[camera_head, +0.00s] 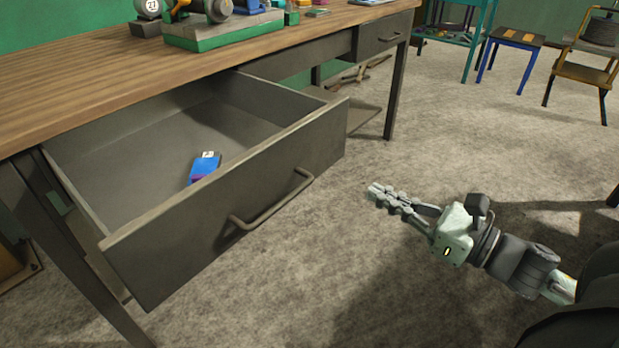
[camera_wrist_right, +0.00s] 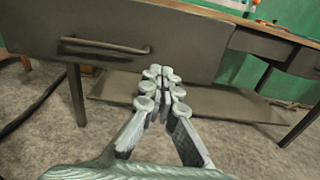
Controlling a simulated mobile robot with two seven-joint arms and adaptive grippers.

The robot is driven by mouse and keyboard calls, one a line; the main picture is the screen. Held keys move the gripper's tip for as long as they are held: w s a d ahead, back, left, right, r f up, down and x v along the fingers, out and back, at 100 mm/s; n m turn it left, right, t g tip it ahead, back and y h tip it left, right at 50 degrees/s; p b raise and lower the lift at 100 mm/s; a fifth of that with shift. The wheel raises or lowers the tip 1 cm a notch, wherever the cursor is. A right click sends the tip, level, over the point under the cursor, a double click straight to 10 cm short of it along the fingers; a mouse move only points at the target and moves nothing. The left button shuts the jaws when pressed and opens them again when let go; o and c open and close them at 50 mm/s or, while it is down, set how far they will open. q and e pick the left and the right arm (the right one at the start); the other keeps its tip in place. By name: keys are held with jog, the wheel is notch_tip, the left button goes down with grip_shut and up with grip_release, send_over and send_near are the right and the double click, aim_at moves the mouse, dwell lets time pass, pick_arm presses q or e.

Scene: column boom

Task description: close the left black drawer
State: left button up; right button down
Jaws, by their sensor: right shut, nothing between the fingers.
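The left black drawer (camera_head: 235,220) is pulled far out from under the wooden workbench (camera_head: 100,75), with a bar handle (camera_head: 272,201) on its front. A blue box-like item (camera_head: 204,167) lies inside it. My right gripper (camera_head: 372,192) is shut and empty, to the right of the drawer front and apart from it, above the floor. In the right wrist view the gripper fingers (camera_wrist_right: 160,78) are together, with the drawer front (camera_wrist_right: 150,35) and its handle (camera_wrist_right: 104,46) beyond them to the upper left. My left gripper is not in view.
A second, closed drawer (camera_head: 380,35) sits at the right end of the bench. A green-based machine (camera_head: 220,35) and small items stand on the bench top. Bench legs (camera_head: 397,85) and a low shelf (camera_wrist_right: 190,105) are below. Stools (camera_head: 515,45) stand far back; open floor lies between.

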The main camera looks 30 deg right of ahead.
send_near(303, 159)
jog(key=x, duration=0.5)
jog(key=shift+d, duration=0.1)
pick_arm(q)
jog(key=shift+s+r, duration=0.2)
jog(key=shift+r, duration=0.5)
pick_arm(e)
jog(key=shift+x, duration=0.95)
